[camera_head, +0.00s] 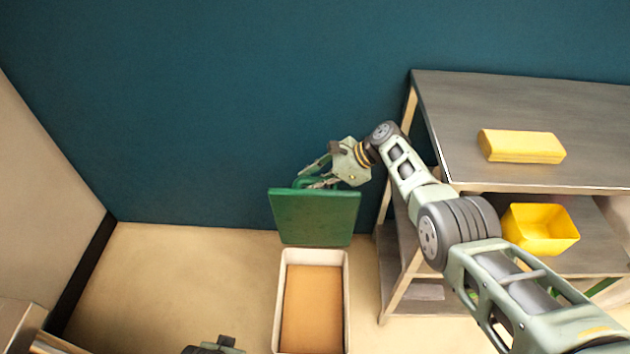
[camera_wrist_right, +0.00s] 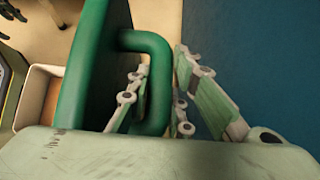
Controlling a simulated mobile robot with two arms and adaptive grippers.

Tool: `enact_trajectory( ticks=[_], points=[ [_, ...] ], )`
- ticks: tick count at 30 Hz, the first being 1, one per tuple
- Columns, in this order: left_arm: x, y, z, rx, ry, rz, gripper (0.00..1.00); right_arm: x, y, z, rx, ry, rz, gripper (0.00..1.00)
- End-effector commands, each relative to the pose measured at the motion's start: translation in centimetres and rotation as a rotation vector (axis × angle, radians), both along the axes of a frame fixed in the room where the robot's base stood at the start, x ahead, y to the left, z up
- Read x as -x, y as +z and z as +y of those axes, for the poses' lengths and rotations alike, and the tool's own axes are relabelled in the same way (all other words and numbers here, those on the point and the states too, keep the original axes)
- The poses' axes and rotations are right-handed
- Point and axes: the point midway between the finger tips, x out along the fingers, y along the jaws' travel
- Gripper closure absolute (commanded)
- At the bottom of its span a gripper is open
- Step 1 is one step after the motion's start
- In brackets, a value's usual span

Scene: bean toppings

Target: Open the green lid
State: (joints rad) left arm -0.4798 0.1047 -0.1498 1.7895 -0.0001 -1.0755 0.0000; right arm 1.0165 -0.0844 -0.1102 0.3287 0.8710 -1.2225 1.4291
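The green lid (camera_head: 314,222) stands raised and tilted up at the far end of a white bin (camera_head: 281,305), with its broad face toward the head camera. The bin's top is open and shows a flat orange-brown inside. My right gripper (camera_head: 318,181) is behind the lid's upper edge, at its green handle (camera_wrist_right: 151,45). In the right wrist view, one finger passes inside the handle loop and the other lies outside it, close on both sides of the bar. The gripper looks shut on the handle. My left gripper's fingers do not show.
A grey-topped table (camera_head: 455,115) stands at the right with a yellow block (camera_head: 521,146) on it. A yellow bin (camera_head: 540,232) sits on its lower shelf. A blue wall (camera_head: 200,110) is close behind the lid.

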Motion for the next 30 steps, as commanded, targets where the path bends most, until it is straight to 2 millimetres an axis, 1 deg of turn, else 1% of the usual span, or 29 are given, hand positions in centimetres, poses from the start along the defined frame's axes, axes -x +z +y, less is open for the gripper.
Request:
enact_trajectory(
  ticks=[1,7,14,16,20,26,30],
  points=[
    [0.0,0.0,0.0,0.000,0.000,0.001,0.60,0.0,-0.2,-0.3,0.007,0.002,0.000,0.78],
    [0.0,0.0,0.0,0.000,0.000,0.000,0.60,0.0,-0.1,-0.2,0.004,0.001,0.000,0.61],
    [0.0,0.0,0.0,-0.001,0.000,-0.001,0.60,0.0,-0.1,-0.1,0.003,0.000,-0.001,0.61],
    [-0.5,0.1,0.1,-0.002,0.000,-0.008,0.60,0.0,0.0,-0.1,0.002,0.000,-0.001,0.61],
    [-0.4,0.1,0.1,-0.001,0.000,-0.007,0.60,-0.1,0.4,0.0,0.000,0.001,-0.002,0.61],
    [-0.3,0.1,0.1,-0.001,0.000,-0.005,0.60,-0.1,2.2,-0.1,0.000,0.001,-0.004,0.61],
    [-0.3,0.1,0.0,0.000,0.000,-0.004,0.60,-0.1,4.6,-0.1,0.001,0.000,-0.006,0.61]
  ],
)
